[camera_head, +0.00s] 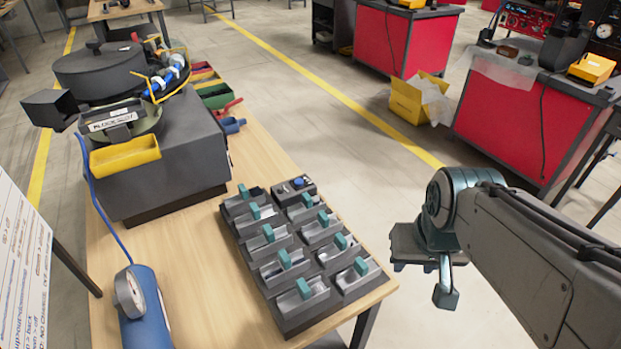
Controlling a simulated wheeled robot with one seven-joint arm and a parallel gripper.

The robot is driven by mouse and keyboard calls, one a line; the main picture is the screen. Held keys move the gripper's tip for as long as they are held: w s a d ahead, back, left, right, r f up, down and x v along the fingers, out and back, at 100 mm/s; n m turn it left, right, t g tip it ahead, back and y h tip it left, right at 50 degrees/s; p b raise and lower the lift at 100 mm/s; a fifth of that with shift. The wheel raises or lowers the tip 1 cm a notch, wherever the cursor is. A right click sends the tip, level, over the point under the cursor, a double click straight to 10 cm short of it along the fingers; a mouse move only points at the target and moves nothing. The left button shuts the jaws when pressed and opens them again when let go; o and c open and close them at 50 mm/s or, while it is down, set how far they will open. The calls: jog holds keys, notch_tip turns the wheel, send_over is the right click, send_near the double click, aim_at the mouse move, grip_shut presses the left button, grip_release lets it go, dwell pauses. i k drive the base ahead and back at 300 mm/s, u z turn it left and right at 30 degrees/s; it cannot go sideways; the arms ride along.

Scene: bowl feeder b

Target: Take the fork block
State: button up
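I cannot tell for certain which piece is the fork block. A dark grey rack (286,322) sits on the wooden table and has two rows of compartments. Several teal blocks (303,288) stand upright in the compartments, one near the middle of each. Their finer shape is too small to make out. My gripper (428,278) is to the right of the rack, past the table's right edge and over the floor. It is apart from the rack, and nothing shows held in it.
A bowl feeder (100,70) with a yellow tray (125,155) stands at the table's back left. A small control box (294,190) adjoins the rack's far end. A blue cylinder with a gauge (145,308) stands front left. Bare wood lies between cylinder and rack.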

aim_at(309, 207)
jog(key=k, duration=0.45)
jog(key=z, duration=1)
jog(key=i, duration=3.4)
jog(key=u, duration=4)
jog(key=i, duration=1)
